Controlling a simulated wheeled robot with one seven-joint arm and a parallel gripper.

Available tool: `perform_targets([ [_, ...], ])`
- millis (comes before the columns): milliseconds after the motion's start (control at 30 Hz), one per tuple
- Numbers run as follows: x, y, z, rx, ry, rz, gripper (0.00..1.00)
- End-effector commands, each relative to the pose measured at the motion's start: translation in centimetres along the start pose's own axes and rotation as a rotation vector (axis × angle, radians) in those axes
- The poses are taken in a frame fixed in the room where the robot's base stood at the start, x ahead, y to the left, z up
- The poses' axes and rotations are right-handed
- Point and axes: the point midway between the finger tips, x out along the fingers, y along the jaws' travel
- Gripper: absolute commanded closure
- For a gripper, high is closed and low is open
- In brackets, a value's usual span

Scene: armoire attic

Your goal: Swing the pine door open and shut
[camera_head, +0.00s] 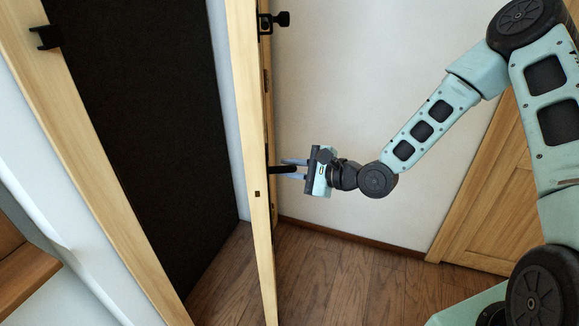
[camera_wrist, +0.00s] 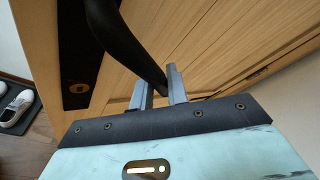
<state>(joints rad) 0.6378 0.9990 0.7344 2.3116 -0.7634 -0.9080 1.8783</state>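The pine door (camera_head: 251,150) stands ajar, seen nearly edge-on in the head view. Its panelled face fills much of the wrist view (camera_wrist: 220,45). A black lever handle (camera_head: 276,170) sticks out from its right side; in the wrist view the handle (camera_wrist: 118,35) runs down to my fingers from a dark plate with a keyhole. My gripper (camera_head: 291,170) reaches it from the right. Its two pale fingers (camera_wrist: 160,90) lie close on either side of the lever's free end and look shut on it. The exact contact is partly hidden.
The pine door frame (camera_head: 95,165) with a black strike piece stands at left, a dark opening beyond it. A white wall (camera_head: 350,80) and another wooden door (camera_head: 495,205) lie at right. The wooden floor (camera_head: 340,280) is clear. White shoes (camera_wrist: 17,108) rest on a dark mat at left.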

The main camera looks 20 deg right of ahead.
Motion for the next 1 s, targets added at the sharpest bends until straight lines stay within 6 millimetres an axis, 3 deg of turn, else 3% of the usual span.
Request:
perform_targets([
  [33, 0.0, 0.2, 0.1, 0.0, -0.002, 0.005, 0.71],
  [67, 0.0, 0.2, 0.1, 0.0, -0.002, 0.005, 0.63],
  [467, -0.7, 0.1, 0.0, 0.0, -0.001, 0.003, 0.63],
  [667, -4.1, 0.0, -0.1, 0.001, 0.001, 0.001, 0.63],
  [1000, -11.8, -0.1, -0.1, 0.003, 0.003, 0.0, 0.63],
])
